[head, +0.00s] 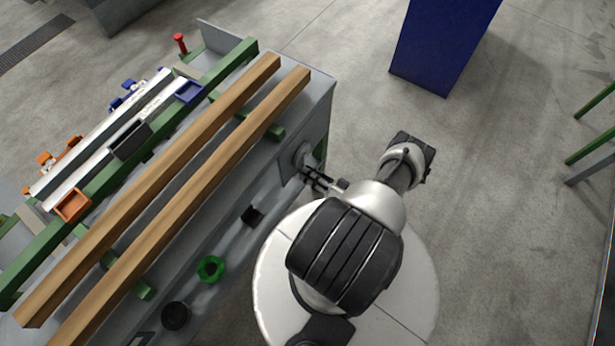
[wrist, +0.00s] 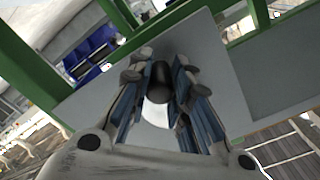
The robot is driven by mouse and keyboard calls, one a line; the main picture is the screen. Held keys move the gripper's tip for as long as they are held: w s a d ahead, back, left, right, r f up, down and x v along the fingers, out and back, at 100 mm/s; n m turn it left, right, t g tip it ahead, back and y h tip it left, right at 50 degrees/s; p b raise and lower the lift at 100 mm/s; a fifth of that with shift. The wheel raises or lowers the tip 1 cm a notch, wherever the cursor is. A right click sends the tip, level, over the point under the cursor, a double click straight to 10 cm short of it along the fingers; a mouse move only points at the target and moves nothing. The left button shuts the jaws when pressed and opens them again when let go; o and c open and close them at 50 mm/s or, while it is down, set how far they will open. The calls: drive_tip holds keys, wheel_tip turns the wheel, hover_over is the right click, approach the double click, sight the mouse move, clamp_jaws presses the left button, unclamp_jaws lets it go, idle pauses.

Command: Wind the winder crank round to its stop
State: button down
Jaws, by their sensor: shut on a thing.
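The winder crank shows in the wrist view as a dark rounded handle (wrist: 158,84) with a pale round part below it, in front of a grey panel. My gripper (wrist: 161,70) has one finger on each side of the handle and is shut on it.
The runout table (head: 322,97) carries two long wooden beams (head: 200,137) and green rails. Small bins, a green ring (head: 211,269) and a black round thing (head: 176,315) are along it. A blue cabinet (head: 440,45) stands at the back.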

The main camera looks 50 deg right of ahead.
drive_tip(key=shift+d+f+n, duration=0.3)
drive_tip(key=shift+d+n, duration=0.35)
drive_tip(key=shift+n, duration=0.65)
drive_tip(key=c, duration=1.4)
unclamp_jaws()
drive_tip(key=shift+d+r, duration=0.1)
drive_tip(key=s, duration=1.2)
drive_tip(key=shift+d, duration=0.35)
